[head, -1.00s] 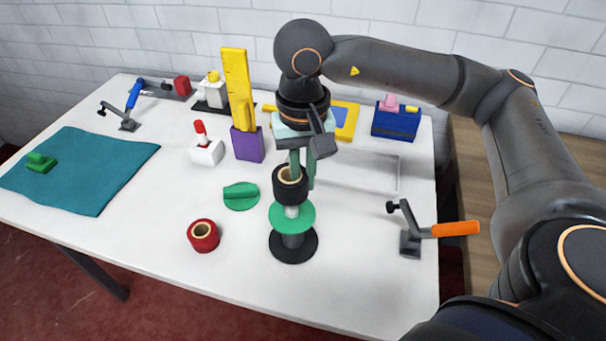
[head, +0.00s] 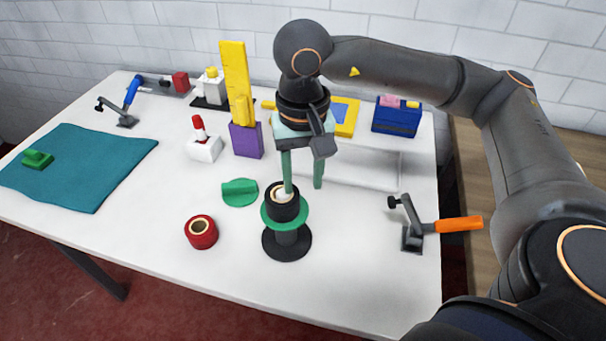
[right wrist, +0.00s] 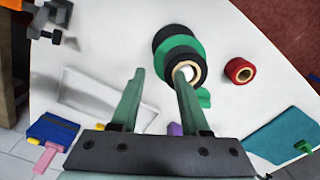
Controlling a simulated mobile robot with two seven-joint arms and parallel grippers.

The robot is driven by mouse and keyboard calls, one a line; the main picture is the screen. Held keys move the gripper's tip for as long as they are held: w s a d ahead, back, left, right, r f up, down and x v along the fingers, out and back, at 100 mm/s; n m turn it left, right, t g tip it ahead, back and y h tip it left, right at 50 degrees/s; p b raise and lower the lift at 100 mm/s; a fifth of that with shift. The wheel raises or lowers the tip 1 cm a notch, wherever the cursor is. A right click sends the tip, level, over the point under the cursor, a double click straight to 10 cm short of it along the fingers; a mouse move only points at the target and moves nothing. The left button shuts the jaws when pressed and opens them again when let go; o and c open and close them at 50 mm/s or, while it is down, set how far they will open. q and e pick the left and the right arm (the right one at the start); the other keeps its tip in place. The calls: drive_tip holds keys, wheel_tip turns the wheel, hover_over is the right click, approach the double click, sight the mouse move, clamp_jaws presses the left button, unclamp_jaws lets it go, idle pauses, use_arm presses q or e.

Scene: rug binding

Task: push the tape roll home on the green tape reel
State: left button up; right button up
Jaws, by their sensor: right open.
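The black tape roll (head: 282,209) with a tan core sits around the white spindle of the green tape reel (head: 303,219), low against the green disc. The spindle's pale top shows inside the roll's core. The reel stands upright on a round black base. In the right wrist view the roll (right wrist: 186,87) shows end-on in front of the green disc (right wrist: 178,50). My right gripper (head: 303,187) is open and empty just above the roll, with one finger near the roll's top and the other to its right. I cannot tell whether that finger touches. My left gripper is out of view.
A red tape roll (head: 201,232) and a green piece (head: 240,192) lie left of the reel. An orange-handled clamp (head: 413,236) stands to the right. A pale tray (head: 370,172) lies behind my right gripper. The table front around the reel is clear.

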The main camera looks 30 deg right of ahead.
drive_tip(key=shift+r, duration=0.15)
use_arm(q)
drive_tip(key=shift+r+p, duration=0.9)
drive_tip(key=shift+p, duration=0.05)
use_arm(e)
wheel_tip(320, 180, up, 12)
drive_tip(key=shift+r, duration=0.1)
